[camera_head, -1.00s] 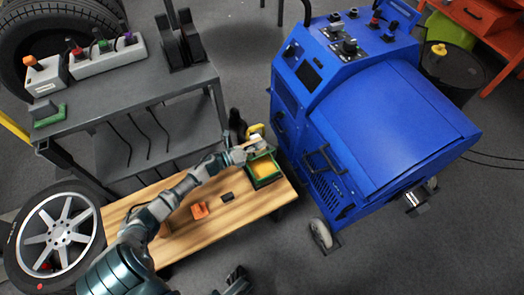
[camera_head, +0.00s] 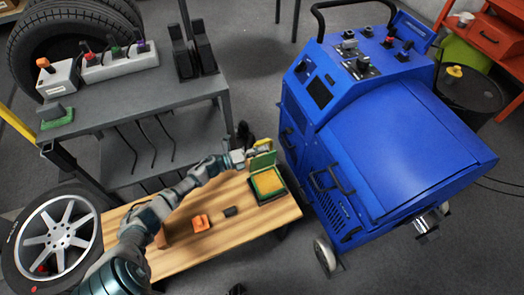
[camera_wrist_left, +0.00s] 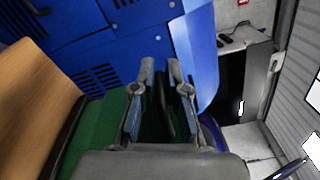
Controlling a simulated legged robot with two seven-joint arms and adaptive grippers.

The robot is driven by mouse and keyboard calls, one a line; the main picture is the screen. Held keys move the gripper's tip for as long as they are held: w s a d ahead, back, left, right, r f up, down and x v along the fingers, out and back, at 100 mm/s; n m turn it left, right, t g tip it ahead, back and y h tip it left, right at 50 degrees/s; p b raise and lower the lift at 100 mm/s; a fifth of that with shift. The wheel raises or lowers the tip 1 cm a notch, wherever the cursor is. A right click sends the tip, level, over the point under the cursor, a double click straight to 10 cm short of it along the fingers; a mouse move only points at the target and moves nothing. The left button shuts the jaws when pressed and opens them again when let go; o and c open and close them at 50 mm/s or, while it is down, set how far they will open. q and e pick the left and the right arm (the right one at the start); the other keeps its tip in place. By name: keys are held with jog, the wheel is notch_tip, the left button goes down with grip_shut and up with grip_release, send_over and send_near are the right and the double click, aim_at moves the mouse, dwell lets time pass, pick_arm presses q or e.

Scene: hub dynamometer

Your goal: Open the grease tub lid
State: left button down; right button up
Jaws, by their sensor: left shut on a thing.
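The green grease tub (camera_head: 273,198) stands at the right end of the wooden bench, with yellow grease (camera_head: 268,182) visible inside. Its green lid (camera_head: 262,161) is tilted up along the tub's far side. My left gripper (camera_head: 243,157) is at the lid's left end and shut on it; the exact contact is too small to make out. In the left wrist view the fingers (camera_wrist_left: 160,97) are close together with a dark gap between them, and a green surface (camera_wrist_left: 97,135) lies to their left. Only a dark tip of what seems my right gripper (camera_head: 237,290) shows at the bottom edge.
The wooden bench (camera_head: 225,232) also holds an orange block (camera_head: 201,222) and a small black block (camera_head: 231,211). The large blue machine (camera_head: 400,140) stands close to its right. A grey shelf cart (camera_head: 140,105) is behind, and a wheel (camera_head: 58,240) is at left.

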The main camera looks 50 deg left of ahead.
pick_arm(q)
jog(key=shift+s+d+f, duration=0.15)
jog(key=shift+s+f, duration=0.05)
jog(key=shift+f, duration=0.5)
jog(key=c, duration=1.4)
grip_release()
jog(key=shift+o, duration=0.8)
jog(key=shift+f, duration=0.1)
jog(key=shift+w, duration=0.15)
jog(key=shift+r, duration=0.4)
jog(key=v, duration=1.2)
